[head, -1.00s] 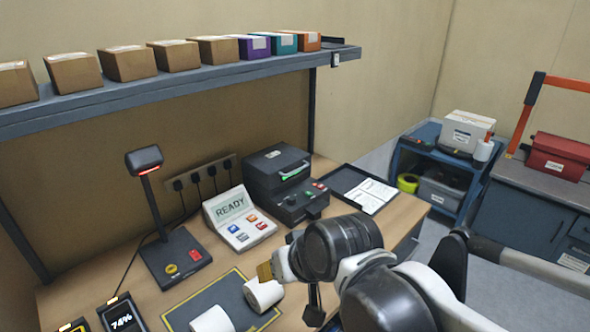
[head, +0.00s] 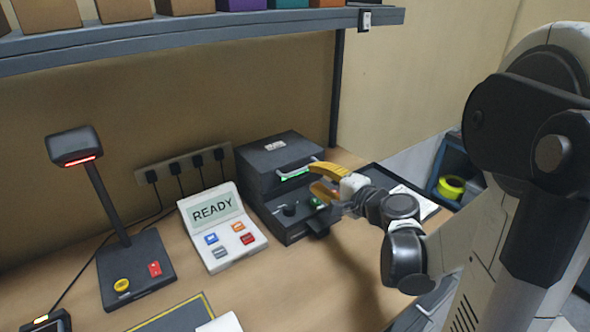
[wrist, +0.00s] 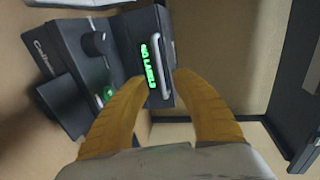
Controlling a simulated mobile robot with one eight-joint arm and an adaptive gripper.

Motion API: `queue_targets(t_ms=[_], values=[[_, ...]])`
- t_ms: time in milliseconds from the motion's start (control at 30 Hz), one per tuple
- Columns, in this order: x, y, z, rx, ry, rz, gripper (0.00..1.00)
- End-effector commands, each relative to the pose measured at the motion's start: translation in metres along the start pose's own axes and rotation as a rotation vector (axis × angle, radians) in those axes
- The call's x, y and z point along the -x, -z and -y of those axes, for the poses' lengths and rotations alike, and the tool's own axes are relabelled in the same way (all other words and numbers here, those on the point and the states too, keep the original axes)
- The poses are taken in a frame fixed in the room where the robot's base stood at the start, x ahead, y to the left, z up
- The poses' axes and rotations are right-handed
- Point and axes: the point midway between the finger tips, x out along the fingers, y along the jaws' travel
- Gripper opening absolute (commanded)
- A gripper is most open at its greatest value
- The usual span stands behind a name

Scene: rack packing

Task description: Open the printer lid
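The black printer (head: 262,158) stands on the wooden bench against the back wall, its lid down. A pale handle bar (head: 297,167) crosses the front of the lid. In the wrist view the handle (wrist: 164,70) is just ahead of my fingertips, beside a green lit display (wrist: 150,66).
A label console (head: 222,228) reading READY and a scanner stand (head: 136,266) are left of the printer. A dark tray (head: 385,178) with papers lies behind my wrist. A shelf (head: 200,35) with boxes hangs above.

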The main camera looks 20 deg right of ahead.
Motion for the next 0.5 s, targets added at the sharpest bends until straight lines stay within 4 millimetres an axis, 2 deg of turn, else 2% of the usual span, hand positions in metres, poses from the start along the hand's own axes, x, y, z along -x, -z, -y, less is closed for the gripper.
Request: queue_targets(t_ms=[100, 233, 333, 500], values=[[-0.027, -0.001, -0.003, 0.002, -0.001, 0.004, 0.31], [-0.05, -0.001, -0.003, 0.002, -0.001, 0.004, 0.31], [-0.061, -0.001, -0.002, 0.001, -0.001, 0.002, 0.31], [-0.07, -0.001, -0.001, 0.002, -0.002, 0.001, 0.31]])
